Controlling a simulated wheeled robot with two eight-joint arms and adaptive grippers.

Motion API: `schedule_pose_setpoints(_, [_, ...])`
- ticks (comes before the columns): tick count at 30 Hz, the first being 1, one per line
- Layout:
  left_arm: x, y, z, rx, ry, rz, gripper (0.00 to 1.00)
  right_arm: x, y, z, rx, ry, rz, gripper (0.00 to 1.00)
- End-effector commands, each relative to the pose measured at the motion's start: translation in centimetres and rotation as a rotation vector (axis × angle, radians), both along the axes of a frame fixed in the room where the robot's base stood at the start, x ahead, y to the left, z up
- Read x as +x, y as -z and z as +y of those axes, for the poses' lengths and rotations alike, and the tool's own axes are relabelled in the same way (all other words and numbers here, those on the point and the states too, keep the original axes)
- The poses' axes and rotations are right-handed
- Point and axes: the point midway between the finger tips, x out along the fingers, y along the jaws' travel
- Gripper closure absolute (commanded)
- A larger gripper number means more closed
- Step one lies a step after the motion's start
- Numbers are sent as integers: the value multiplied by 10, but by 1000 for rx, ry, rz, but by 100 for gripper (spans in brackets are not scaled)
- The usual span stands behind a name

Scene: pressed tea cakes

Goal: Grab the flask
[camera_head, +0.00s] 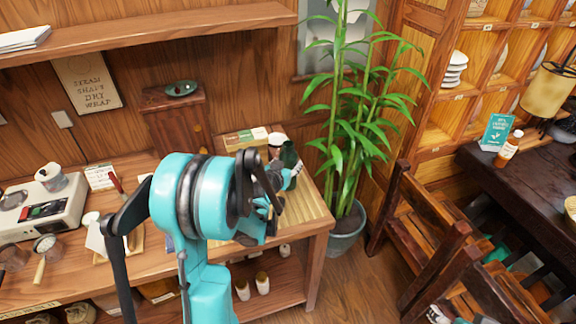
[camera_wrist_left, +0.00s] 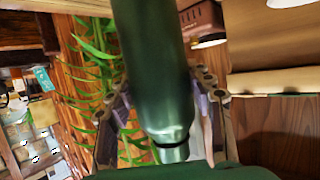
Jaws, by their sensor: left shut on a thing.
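A dark green flask (camera_wrist_left: 155,65) fills the middle of the left wrist view, between the two fingers of my left gripper (camera_wrist_left: 160,120). Its narrower, shiny metallic end is toward the bottom of that view. In the head view the flask (camera_head: 290,156) shows only in part behind my left gripper (camera_head: 284,180), at the right end of the wooden counter. My left gripper is shut on the flask. My teal left arm hides much of the gripper. I cannot tell whether the flask touches the counter. My right gripper is not in view.
The wooden counter (camera_head: 318,222) carries a scale (camera_head: 42,212) and cups at left, and a box (camera_head: 245,140) behind the gripper. A tall potted plant (camera_head: 345,240) stands close to the right. Wooden chairs and a dark table (camera_head: 490,170) stand farther right.

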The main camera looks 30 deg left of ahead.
Motion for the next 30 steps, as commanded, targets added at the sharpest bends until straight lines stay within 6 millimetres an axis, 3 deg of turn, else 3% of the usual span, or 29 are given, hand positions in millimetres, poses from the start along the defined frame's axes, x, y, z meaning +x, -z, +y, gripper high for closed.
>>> schedule_pose_setpoints(14, [0, -42, 0, 1, -1, -2, 95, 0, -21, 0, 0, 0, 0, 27])
schedule_pose_setpoints(30, [8, -79, -65, 1, 2, -2, 95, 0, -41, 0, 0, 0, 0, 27])
